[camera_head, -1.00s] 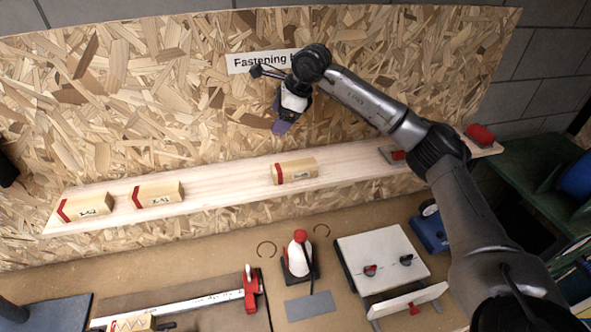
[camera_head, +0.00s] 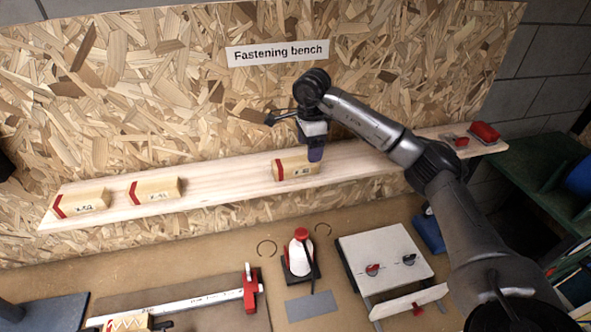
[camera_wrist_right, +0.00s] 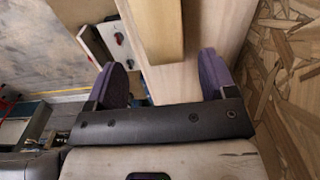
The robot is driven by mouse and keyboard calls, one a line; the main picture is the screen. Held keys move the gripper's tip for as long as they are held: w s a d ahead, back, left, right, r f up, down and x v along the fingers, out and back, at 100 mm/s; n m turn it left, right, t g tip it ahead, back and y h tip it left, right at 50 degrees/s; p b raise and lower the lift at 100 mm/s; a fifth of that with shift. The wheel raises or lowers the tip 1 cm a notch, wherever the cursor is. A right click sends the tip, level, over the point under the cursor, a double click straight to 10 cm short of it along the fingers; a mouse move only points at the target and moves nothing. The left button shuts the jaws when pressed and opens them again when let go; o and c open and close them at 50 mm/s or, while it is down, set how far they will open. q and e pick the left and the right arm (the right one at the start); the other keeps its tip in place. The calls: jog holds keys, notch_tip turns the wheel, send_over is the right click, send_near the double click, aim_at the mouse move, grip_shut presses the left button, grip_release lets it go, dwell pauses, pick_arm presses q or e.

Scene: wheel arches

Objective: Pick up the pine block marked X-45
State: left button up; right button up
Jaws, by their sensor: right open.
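Three pine blocks with red end bands lie on a pale wooden shelf (camera_head: 230,188): a left block (camera_head: 82,202), a middle block (camera_head: 158,190) and a right block (camera_head: 292,168). Their markings are too small to read surely, so I cannot tell which is X-45. My right gripper (camera_head: 315,153) is open at the right end of the right block. In the right wrist view its two purple fingers (camera_wrist_right: 161,62) are spread, and the block (camera_wrist_right: 155,28) lies between their lines, mostly ahead of the tips; I see no grip on it. My left gripper is not in view.
A red item (camera_head: 484,132) sits at the shelf's right end. The chipboard wall (camera_head: 180,90) with a "Fastening bench" sign (camera_head: 278,52) stands close behind. Below are a red-and-white bottle (camera_head: 300,252), a white-topped jig (camera_head: 385,255) and a long clamp (camera_head: 190,308).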

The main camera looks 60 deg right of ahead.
jog(key=shift+w+f+p, duration=0.15)
jog(key=shift+f+p, duration=0.4)
jog(key=shift+f, duration=2.7)
jog(key=c, duration=1)
